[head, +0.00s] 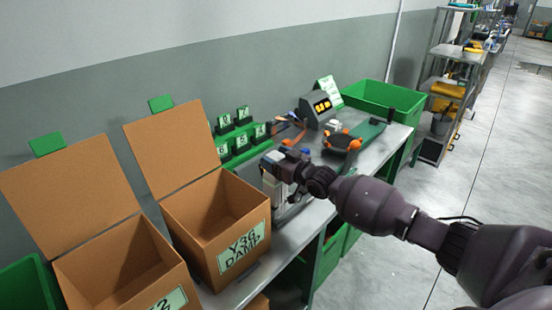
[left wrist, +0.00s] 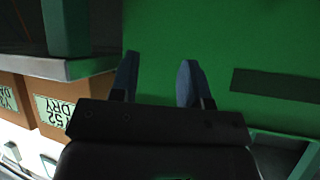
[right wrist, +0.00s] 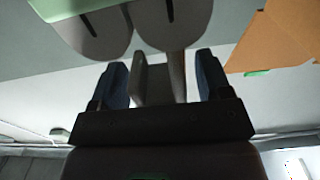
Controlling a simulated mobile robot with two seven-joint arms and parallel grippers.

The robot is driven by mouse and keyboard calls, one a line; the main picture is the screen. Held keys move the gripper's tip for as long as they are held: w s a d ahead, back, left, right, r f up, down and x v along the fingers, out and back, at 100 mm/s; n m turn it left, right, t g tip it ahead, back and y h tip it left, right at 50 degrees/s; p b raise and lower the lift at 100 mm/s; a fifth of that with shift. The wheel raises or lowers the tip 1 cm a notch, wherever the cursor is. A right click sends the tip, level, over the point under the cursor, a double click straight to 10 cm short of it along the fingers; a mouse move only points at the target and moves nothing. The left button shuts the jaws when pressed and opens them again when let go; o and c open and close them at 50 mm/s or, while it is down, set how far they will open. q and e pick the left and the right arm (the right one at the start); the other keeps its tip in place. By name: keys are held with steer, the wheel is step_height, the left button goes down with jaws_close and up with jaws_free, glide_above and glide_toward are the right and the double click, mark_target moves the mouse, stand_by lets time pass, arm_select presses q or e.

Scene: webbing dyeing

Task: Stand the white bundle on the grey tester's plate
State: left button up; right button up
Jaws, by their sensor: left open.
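The grey tester (head: 318,108) with a lit orange display stands toward the far end of the bench. A small white thing (head: 333,124) is at its front; I cannot tell whether it is the plate or the bundle. My right gripper (head: 280,168) is over the bench, this side of the tester, beside a pale grey item (head: 283,192). In the right wrist view, pale upright pieces (right wrist: 151,82) show between the fingers; contact is unclear. My left gripper (left wrist: 156,80) is open and empty, facing a green surface. I cannot pick out the white bundle with certainty.
Open cardboard boxes (head: 218,225) stand at the near end of the bench (head: 277,270). Green numbered holders (head: 240,140) line the wall side. A green tray (head: 362,134) with orange-ended items lies right of the tester, before a large green bin (head: 385,97). Shelving (head: 443,85) stands beyond.

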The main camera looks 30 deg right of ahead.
arm_select(q)
steer(key=shift+w+r, duration=0.1)
steer(key=shift+w, duration=0.05)
arm_select(e)
steer(key=shift+s+r, duration=0.1)
steer(key=shift+r, duration=0.05)
steer(key=shift+s+d, duration=0.2)
steer(key=shift+s, duration=0.15)
steer(key=p+v, duration=0.1)
steer(key=v, duration=0.9)
arm_select(q)
steer(key=shift+w+r, duration=0.2)
steer(key=shift+r, duration=0.6)
arm_select(e)
steer(key=s+a+f+m+g+h, duration=0.1)
steer(key=s+a+f, duration=0.4)
steer(key=s+f, duration=0.5)
steer(key=s+a+f+m+g+h, duration=0.1)
steer(key=s+a+f+g+h, duration=0.3)
steer(key=s+f, duration=0.6)
steer(key=s+a+h, duration=0.1)
steer(key=s, duration=0.7)
steer(key=shift+f+m+g, duration=0.3)
steer(key=shift+f+m, duration=0.1)
arm_select(q)
steer(key=shift+s, duration=0.1)
arm_select(e)
steer(key=shift+d, duration=0.1)
arm_select(q)
steer(key=shift+s+f, duration=0.1)
